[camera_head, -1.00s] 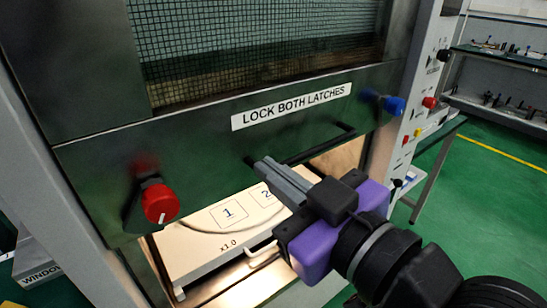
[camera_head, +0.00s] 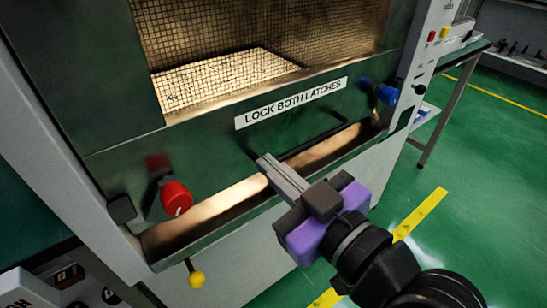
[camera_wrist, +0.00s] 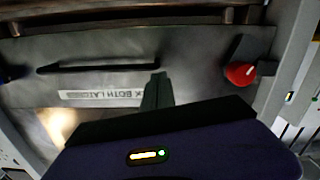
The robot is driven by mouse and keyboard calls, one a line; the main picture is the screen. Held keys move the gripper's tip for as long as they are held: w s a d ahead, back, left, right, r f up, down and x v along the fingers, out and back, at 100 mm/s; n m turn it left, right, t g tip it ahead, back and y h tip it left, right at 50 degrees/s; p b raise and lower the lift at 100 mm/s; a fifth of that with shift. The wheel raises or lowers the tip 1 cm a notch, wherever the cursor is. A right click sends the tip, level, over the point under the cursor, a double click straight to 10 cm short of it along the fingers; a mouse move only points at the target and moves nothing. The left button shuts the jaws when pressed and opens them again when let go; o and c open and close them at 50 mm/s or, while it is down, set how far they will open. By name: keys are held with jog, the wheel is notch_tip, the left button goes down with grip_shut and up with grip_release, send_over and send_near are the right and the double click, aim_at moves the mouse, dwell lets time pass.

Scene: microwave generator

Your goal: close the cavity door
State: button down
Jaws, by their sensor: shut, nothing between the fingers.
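The cavity door (camera_head: 210,135) is a dark metal panel with a mesh window, a "LOCK BOTH LATCHES" label (camera_head: 291,103) and a black bar handle (camera_head: 325,136). A narrow lit gap shows between its lower edge and the sill. A red latch knob (camera_head: 176,198) is at its left and a blue one (camera_head: 388,95) at its right. My gripper (camera_head: 266,163) is shut and empty, its fingertips at the left end of the handle; exact contact is unclear. The wrist view shows the fingers (camera_wrist: 158,82) beside the handle (camera_wrist: 98,67) and the red knob (camera_wrist: 240,73).
A yellow knob (camera_head: 196,278) sits on the lower front of the cabinet. A control column (camera_head: 432,55) stands at the right, with a table (camera_head: 462,58) beyond. Green floor at the right is open, with yellow floor stripes.

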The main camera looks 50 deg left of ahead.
notch_tip(320, 180, down, 6)
jog(key=b, duration=0.3)
jog(key=shift+r, duration=0.15)
